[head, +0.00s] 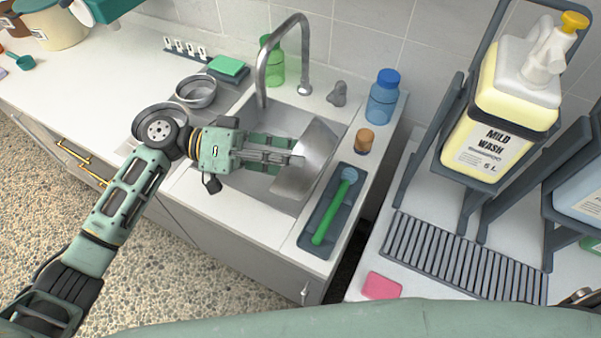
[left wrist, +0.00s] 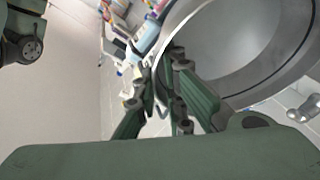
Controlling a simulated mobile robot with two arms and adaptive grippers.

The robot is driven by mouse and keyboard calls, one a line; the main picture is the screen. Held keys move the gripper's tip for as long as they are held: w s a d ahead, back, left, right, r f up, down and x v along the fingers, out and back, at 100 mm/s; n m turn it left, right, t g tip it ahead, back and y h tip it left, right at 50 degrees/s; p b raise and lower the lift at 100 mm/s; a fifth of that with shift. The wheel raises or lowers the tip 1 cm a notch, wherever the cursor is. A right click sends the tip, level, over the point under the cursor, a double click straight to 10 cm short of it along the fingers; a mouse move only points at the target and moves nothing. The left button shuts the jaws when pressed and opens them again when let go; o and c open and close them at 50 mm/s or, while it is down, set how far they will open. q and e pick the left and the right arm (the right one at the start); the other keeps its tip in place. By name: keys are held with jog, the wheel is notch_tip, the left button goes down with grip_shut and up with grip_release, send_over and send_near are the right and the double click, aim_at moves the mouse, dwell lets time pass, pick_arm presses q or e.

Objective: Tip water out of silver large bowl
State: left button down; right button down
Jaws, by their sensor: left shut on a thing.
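The silver large bowl (head: 312,160) is tilted steeply on its side over the sink (head: 268,196). My left gripper (head: 296,158) is shut on the bowl's rim, at the bowl's left side. In the left wrist view the bowl (left wrist: 240,45) fills the upper right, with its inside showing, and the gripper fingers (left wrist: 170,85) pinch its rim. I cannot make out any water in it. My right gripper is not in view.
The faucet (head: 285,50) stands behind the bowl. Two smaller metal bowls, one of them here (head: 197,90), sit left of the sink. A grey tray (head: 333,212) with a green brush (head: 330,222) lies right of it. A blue bottle (head: 383,98) and brown jar (head: 364,141) stand behind the tray.

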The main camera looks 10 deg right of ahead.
pick_arm(q)
jog(key=shift+w+a+r+n+g+h+b, duration=0.1)
jog(key=shift+w+a+h+b, duration=0.2)
jog(key=shift+b, duration=0.35)
jog(key=shift+w+a+f+n+g+h+b, duration=0.1)
jog(key=shift+w+a+h+b, duration=0.15)
jog(key=shift+a+b, duration=0.3)
jog(key=shift+w+a+r+n+g+h+b, duration=0.1)
jog(key=shift+w+a+h+b, duration=0.2)
jog(key=shift+b, duration=0.45)
jog(key=shift+w+a+r+h+b, duration=0.2)
jog(key=shift+a+h+b, duration=0.2)
jog(key=shift+b, duration=0.25)
jog(key=shift+w+a+r+n+h+b, duration=0.2)
jog(key=shift+a+r+n+h+b, duration=0.05)
jog(key=shift+a+r+n+b, duration=0.05)
